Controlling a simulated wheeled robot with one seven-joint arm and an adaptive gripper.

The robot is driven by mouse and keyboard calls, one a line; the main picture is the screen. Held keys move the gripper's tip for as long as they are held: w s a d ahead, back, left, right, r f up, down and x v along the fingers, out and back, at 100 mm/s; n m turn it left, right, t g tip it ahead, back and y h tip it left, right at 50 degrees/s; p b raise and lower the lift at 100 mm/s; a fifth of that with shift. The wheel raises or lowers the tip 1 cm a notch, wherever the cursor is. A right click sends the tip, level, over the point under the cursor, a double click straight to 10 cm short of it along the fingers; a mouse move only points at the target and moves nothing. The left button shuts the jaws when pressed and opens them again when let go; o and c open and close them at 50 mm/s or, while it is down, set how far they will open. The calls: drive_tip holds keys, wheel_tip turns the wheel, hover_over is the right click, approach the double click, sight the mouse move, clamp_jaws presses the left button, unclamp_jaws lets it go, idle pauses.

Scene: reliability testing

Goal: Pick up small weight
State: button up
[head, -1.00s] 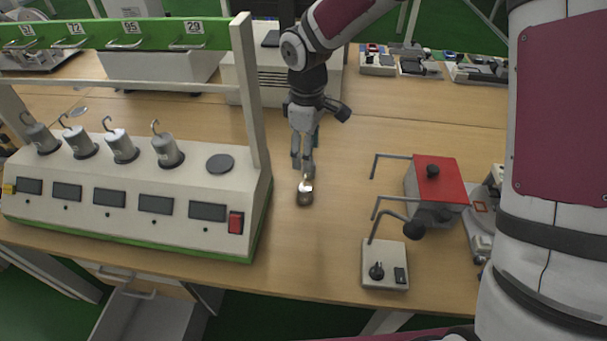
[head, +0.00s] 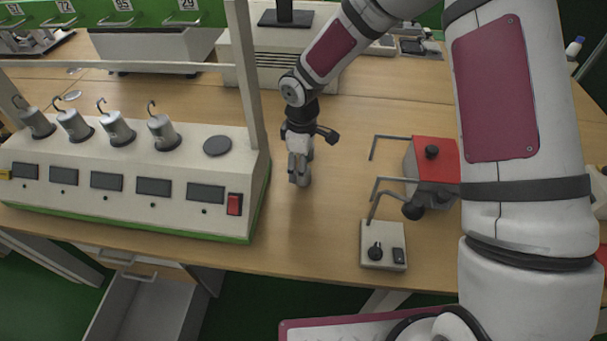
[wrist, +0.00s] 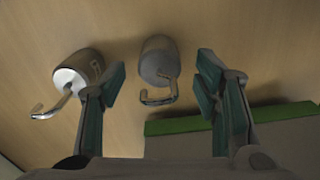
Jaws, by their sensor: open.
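Two hooked metal weights lie close together on the wood table in the wrist view. A grey, shaded weight (wrist: 158,58) sits between my fingertips, its hook pointing toward my palm. It looks slightly smaller than the shiny silver weight (wrist: 80,72), which lies just outside my left finger. My gripper (wrist: 162,72) is open, with a gap on both sides of the grey weight. In the head view my gripper (head: 299,178) points down at the table right of the white test rig and hides the weights.
The white rig (head: 130,205) holds several hooked weights (head: 163,132) and has an empty round pad (head: 217,146). Its green base edge (wrist: 205,120) runs close to my right finger. A red-topped device (head: 436,162) and small control box (head: 383,246) stand to the right.

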drive_tip(key=shift+d+f, duration=0.2)
drive_tip(key=shift+f, duration=1.6)
clamp_jaws()
drive_tip(key=shift+r, duration=0.2)
drive_tip(key=shift+r, duration=0.55)
wheel_tip(320, 180, up, 2)
drive_tip(key=shift+r, duration=0.1)
drive_tip(key=s+a, duration=0.1)
drive_tip(key=s, duration=0.4)
drive_tip(key=s+a+r, duration=0.1)
drive_tip(key=s, duration=0.4)
drive_tip(key=s+a, duration=0.1)
drive_tip(key=s, duration=0.4)
drive_tip(key=shift+s+r+b, duration=0.2)
drive_tip(key=shift+s+b, duration=0.15)
drive_tip(key=shift+s, duration=0.05)
